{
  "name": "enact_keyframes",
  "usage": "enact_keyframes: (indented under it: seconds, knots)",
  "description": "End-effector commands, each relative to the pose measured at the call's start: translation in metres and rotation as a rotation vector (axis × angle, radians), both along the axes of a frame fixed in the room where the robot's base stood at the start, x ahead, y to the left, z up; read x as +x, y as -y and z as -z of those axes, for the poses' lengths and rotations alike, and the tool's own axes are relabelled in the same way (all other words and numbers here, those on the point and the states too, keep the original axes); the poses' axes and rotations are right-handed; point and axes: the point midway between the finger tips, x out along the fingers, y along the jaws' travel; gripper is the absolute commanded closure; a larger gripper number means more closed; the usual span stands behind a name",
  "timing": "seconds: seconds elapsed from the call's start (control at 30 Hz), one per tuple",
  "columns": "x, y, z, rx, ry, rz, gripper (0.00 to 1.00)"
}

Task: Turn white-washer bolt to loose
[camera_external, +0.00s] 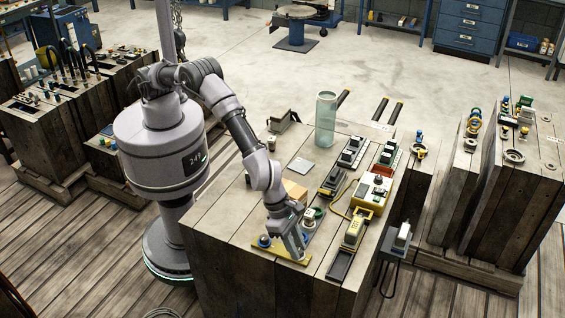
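My gripper (297,249) points down over a yellow plate (272,249) near the front edge of the wooden block bench. Its fingertips are close to the plate; whether they touch anything is too small to tell. Just behind the gripper are small round fittings (318,212), one with white and green parts. I cannot make out which bolt has a white washer; it may be hidden by the gripper. Whether the fingers are open or shut is not clear.
The wooden bench top (225,215) is clear at the left. A yellow handheld device (353,231) and a black tray (340,265) lie right of the gripper. A red and yellow box (371,194) and a tall clear cylinder (325,119) stand further back.

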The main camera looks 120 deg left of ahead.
Motion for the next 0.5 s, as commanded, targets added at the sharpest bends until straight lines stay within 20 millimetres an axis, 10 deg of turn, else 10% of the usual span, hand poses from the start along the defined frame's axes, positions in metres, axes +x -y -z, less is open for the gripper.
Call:
enact_keyframes:
  seconds: [0.5]
  knots:
    - [-0.0002,0.0009,0.0005,0.002,0.0,-0.072,1.0]
